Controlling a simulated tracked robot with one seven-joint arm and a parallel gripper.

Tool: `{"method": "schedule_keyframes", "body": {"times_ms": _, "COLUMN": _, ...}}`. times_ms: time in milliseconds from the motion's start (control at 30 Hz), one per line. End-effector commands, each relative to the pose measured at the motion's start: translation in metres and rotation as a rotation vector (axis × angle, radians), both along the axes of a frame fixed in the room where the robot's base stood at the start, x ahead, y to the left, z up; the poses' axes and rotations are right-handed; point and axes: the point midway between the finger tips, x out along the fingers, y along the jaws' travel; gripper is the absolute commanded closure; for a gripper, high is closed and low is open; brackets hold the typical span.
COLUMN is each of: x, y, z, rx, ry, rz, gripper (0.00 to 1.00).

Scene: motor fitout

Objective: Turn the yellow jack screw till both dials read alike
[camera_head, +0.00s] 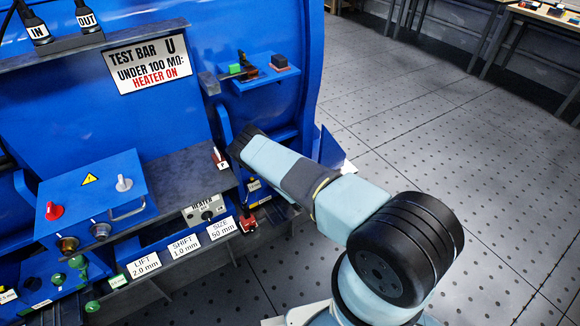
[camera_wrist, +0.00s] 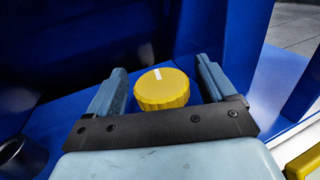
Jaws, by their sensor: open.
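The yellow jack screw (camera_wrist: 162,88) shows in the wrist view as a round ribbed yellow head with a white mark on top. The mark points up and slightly left. My gripper (camera_wrist: 160,66) is open, with one blue-grey finger on each side of the yellow head. A gap shows between the head and each finger, so neither appears to touch it. In the head view my arm reaches into the blue machine, and the screw and fingers cannot be made out there. I cannot make out the two dials in either view.
A blue box (camera_head: 95,185) with a red knob and a grey knob stands at the left. A heater switch plate (camera_head: 204,211) and a row of size labels line the front edge. A small blue shelf (camera_head: 262,85) holds small blocks. Open floor (camera_head: 420,130) lies at right.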

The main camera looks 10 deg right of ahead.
Motion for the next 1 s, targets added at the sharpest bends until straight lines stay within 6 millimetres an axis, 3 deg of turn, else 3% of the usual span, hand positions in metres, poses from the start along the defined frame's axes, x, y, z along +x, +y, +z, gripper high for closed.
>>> {"method": "schedule_keyframes", "body": {"times_ms": 233, "x": 0.0, "y": 0.0, "z": 0.006, "rx": -0.001, "ry": 0.0, "rz": 0.0, "gripper": 0.16}}
{"method": "schedule_keyframes", "body": {"times_ms": 433, "x": -0.001, "y": 0.0, "z": 0.034, "rx": -0.001, "ry": 0.0, "rz": 0.0, "gripper": 0.16}}
{"method": "schedule_keyframes", "body": {"times_ms": 800, "x": -0.049, "y": 0.0, "z": 0.089, "rx": -0.002, "ry": 0.002, "rz": -0.001, "gripper": 0.16}}
{"method": "schedule_keyframes", "body": {"times_ms": 1000, "x": -0.085, "y": 0.0, "z": 0.104, "rx": -0.001, "ry": 0.003, "rz": 0.0, "gripper": 0.16}}
